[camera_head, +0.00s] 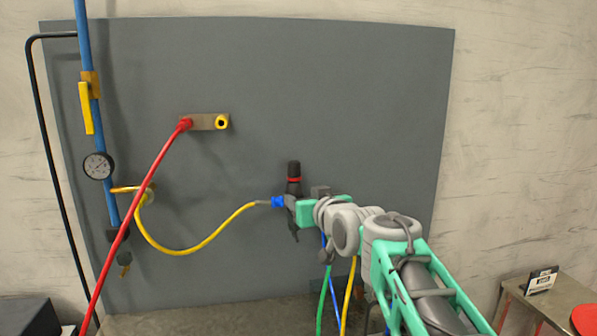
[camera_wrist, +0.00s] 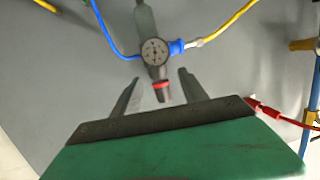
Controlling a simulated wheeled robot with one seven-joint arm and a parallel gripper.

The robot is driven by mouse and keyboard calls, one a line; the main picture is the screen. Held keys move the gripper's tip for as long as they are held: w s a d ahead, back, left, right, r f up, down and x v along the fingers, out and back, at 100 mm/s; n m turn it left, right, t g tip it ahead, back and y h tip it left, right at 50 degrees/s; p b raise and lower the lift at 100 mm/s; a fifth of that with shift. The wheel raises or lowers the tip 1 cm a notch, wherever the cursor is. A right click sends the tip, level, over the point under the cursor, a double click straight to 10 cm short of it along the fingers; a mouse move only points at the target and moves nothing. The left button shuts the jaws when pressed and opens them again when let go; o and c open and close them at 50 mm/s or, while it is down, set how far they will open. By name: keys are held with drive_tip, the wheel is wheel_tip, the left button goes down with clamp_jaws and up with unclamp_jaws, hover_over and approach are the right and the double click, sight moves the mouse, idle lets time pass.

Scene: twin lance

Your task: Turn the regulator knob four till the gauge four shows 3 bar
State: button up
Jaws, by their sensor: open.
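The regulator knob (camera_head: 294,170) is black with a red ring and stands upright on a small regulator on the grey panel. In the wrist view the knob (camera_wrist: 162,88) points toward my gripper (camera_wrist: 160,75). The jaws are open, one finger on each side of the knob, with visible gaps. In the head view my gripper (camera_head: 306,212) is beside the regulator, and the gauge face cannot be seen. No number label shows.
A yellow hose (camera_head: 200,243) joins the regulator through a blue fitting (camera_head: 278,202). At left, a blue pipe (camera_head: 111,200) carries another gauge (camera_head: 98,165) and a yellow lever (camera_head: 86,108). A red hose (camera_head: 140,205) crosses the panel (camera_head: 370,90). The panel above the knob is clear.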

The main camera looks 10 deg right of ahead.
sight(297, 167)
drive_tip(key=r, duration=0.1)
drive_tip(key=w+r+t, duration=0.1)
drive_tip(key=r, duration=0.1)
drive_tip(key=w+r+t, duration=0.1)
drive_tip(key=r, duration=0.1)
drive_tip(key=shift+w+d+r+y, duration=0.1)
drive_tip(key=shift+w+d+y, duration=0.1)
drive_tip(key=shift+d+y, duration=0.15)
drive_tip(key=w+p, duration=0.1)
drive_tip(key=w, duration=0.1)
drive_tip(key=w+p, duration=0.1)
drive_tip(key=w, duration=0.2)
drive_tip(key=w+a+p, duration=0.1)
drive_tip(key=w, duration=0.1)
drive_tip(key=shift+w+a, duration=0.1)
drive_tip(key=shift+w, duration=0.05)
drive_tip(key=shift+c, duration=0.2)
clamp_jaws()
